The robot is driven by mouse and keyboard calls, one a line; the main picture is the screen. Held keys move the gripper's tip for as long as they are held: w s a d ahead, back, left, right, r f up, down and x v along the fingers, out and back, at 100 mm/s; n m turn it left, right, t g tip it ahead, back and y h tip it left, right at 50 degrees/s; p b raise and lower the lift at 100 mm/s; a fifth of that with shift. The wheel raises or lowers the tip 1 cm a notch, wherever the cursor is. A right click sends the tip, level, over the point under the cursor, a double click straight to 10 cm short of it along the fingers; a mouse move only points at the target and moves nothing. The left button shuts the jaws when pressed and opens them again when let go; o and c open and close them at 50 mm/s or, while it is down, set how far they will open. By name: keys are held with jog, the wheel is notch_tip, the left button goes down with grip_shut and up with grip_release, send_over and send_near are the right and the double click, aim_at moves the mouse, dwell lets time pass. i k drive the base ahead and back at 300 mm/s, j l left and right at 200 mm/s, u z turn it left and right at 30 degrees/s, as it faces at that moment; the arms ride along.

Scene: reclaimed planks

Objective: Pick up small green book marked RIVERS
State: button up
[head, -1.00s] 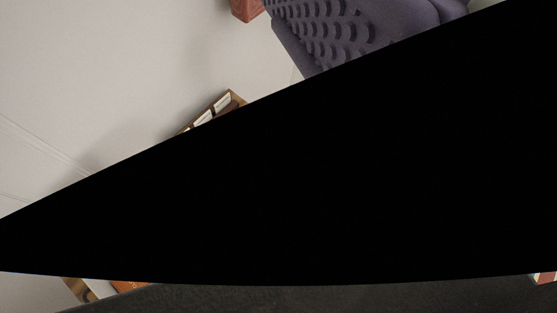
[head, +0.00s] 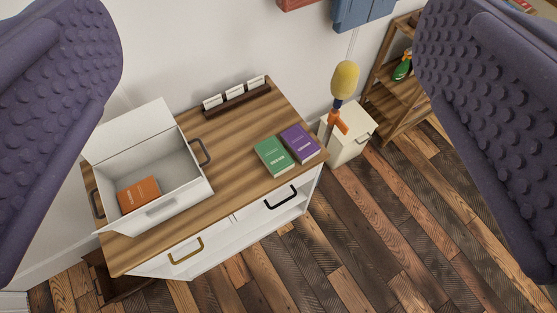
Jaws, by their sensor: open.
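The small green book (head: 274,156) lies flat on the wooden top of a white cabinet (head: 225,150), near its front right part. Its cover print is too small to read. A purple book (head: 300,143) lies close beside it on the right. My gripper (head: 268,150) is open and empty, with one purple studded finger at each side of the picture. The green book shows between the fingers, well beyond them.
A white open box (head: 190,190) on the cabinet's left holds an orange book (head: 139,194). A card rack (head: 237,98) stands at the back. Right are a white bedside cabinet (head: 340,150), a yellow-headed duster (head: 345,80) and wooden shelves (head: 395,92). Plank floor (head: 370,230) lies open in front.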

aim_at(277, 161)
jog(key=i+l+u, duration=0.15)
jog(key=u, duration=0.3)
jog(key=i+l+u, duration=0.2)
jog(key=u, duration=0.25)
jog(key=i+l+u, duration=0.1)
jog(key=u, duration=0.3)
jog(key=i+l, duration=0.1)
jog(key=l, duration=0.3)
jog(key=i+l+u, duration=0.1)
jog(key=l, duration=0.25)
jog(key=i+l+u, duration=0.1)
jog(key=l, duration=0.3)
jog(key=i+l, duration=0.1)
jog(key=l, duration=0.3)
